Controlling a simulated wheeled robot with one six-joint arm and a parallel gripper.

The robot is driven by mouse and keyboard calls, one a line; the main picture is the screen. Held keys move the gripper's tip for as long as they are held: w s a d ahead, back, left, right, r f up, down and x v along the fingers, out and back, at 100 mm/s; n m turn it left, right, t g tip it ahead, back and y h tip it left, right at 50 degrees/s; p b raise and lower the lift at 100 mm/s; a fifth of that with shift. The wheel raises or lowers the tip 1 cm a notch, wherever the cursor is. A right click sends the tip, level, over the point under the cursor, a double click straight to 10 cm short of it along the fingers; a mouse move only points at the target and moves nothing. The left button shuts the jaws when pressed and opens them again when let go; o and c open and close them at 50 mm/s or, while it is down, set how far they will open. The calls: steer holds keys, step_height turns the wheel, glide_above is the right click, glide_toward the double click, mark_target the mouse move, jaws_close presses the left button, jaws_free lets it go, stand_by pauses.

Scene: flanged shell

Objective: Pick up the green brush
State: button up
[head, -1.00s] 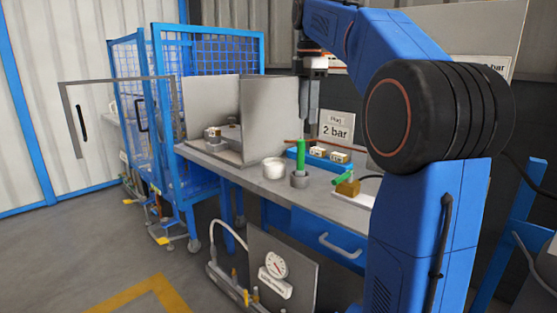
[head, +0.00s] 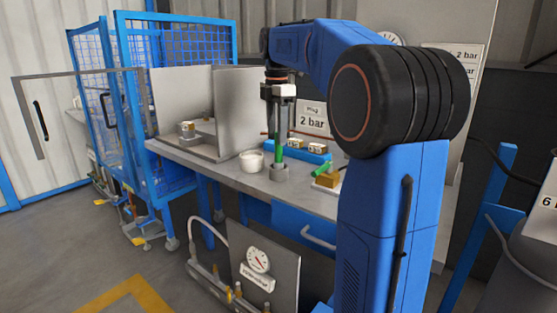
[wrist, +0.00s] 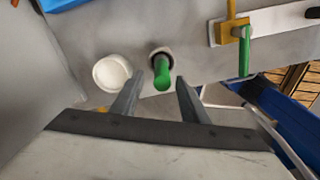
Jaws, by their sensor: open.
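The green brush (head: 279,153) stands upright in a small grey round holder (head: 279,172) on the workbench. My gripper (head: 277,138) points down right over it, with its fingers reaching to about the brush's upper end. In the wrist view the brush (wrist: 162,76) shows between the two open fingertips (wrist: 159,82), with space on each side. The gripper holds nothing. How far down the fingers reach along the brush is hard to tell.
A white cup (head: 251,161) stands just left of the holder. A brass block with a green handle (head: 327,178) lies to the right. A blue rack (head: 312,157) with small labelled parts is behind. Grey upright panels (head: 238,110) stand at the left on the bench (head: 220,178).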

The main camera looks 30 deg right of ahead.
mark_target(278, 163)
steer(key=shift+s+d+f, duration=0.1)
steer(key=shift+s+f, duration=0.05)
steer(key=shift+f, duration=2.9)
steer(key=shift+c, duration=0.6)
jaws_close()
